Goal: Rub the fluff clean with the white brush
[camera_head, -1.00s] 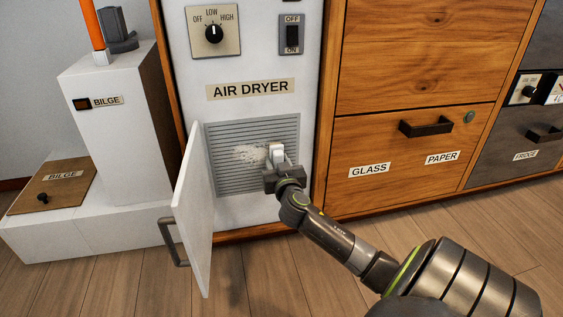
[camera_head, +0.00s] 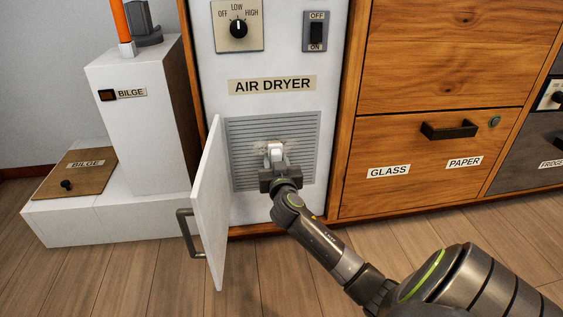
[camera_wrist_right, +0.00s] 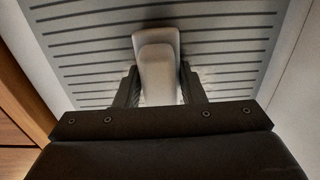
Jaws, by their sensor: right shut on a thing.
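The white brush (camera_head: 275,152) is held upright in my right gripper (camera_head: 274,170), in front of the vent grille of the air dryer. In the right wrist view the brush (camera_wrist_right: 157,65) stands between the two dark fingers of the gripper (camera_wrist_right: 158,88). The grey fluff (camera_head: 262,146) shows as a faint patch on the grille (camera_head: 306,128), around the head of the brush and partly hidden by it. Whether the brush touches the grille I cannot tell. My left gripper is not in view.
The white dryer door (camera_head: 211,205) stands open to the left of the grille, with its grey handle (camera_head: 188,233) outward. A knob (camera_head: 238,28) and an off/on switch (camera_head: 316,33) are above. Wooden drawers (camera_head: 430,160) stand at right, the bilge box (camera_head: 130,110) at left.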

